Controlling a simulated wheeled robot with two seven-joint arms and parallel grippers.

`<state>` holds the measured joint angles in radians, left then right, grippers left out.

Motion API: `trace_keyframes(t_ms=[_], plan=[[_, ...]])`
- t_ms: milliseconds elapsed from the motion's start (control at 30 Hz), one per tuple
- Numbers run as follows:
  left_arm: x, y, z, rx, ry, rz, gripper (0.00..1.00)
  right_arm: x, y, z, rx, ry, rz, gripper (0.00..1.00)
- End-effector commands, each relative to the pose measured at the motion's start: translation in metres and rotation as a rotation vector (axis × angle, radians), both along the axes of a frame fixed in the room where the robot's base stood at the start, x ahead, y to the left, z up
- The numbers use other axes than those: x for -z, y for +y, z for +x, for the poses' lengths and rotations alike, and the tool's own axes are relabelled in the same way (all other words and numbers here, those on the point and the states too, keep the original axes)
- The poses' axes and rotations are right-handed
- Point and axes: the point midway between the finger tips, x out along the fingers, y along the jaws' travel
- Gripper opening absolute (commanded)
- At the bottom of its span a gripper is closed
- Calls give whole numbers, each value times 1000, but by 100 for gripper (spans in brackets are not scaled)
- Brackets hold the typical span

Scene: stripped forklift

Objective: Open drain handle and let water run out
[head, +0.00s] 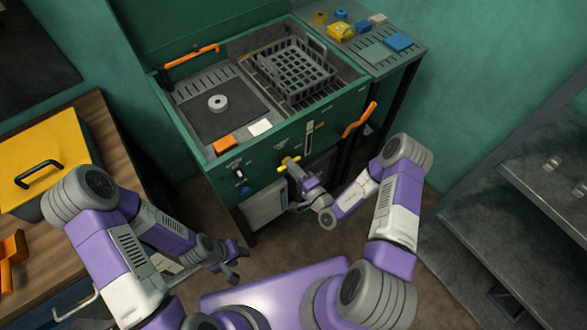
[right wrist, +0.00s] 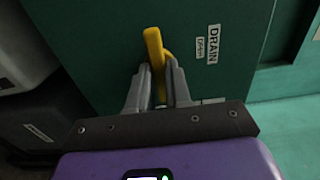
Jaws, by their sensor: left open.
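The yellow drain handle (head: 288,163) is on the front of the green washing cabinet. In the right wrist view the drain handle (right wrist: 153,48) stands nearly upright, tilted slightly, left of a white DRAIN label (right wrist: 213,45). My right gripper (head: 297,172) is at the handle, and in the right wrist view its fingers (right wrist: 157,80) are closed in on both sides of it. The handle's base is partly hidden by the fingers. My left gripper (head: 238,266) is open and empty, low in front of the cabinet. No running water is visible.
The green cabinet (head: 222,168) stands open, with a grey basket (head: 293,70) inside. An orange handle (head: 360,120) juts from its front right. A grey container (head: 265,208) sits below the front. A wooden bench (head: 110,150) with a yellow case is left; grey shelving (head: 500,240) is right.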

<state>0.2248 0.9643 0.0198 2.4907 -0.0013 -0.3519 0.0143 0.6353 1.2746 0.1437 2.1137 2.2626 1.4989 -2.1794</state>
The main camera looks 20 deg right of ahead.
Motion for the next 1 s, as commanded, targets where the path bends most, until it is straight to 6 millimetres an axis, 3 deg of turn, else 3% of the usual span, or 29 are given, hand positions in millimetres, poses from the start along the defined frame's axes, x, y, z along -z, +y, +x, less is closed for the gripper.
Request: trace_keyframes(t_ms=[33, 100, 567, 1000], plan=[[0, 0, 0, 0, 0, 0, 43, 0, 0, 0, 0, 0, 0, 10], [0, 0, 0, 0, 0, 0, 43, 0, 0, 0, 0, 0, 0, 0], [-6, 0, 0, 0, 0, 0, 43, -1, 1, -1, 0, 24, 66, 0], [-31, 0, 0, 0, 0, 0, 43, -2, 0, -1, 1, 147, 400, 0]])
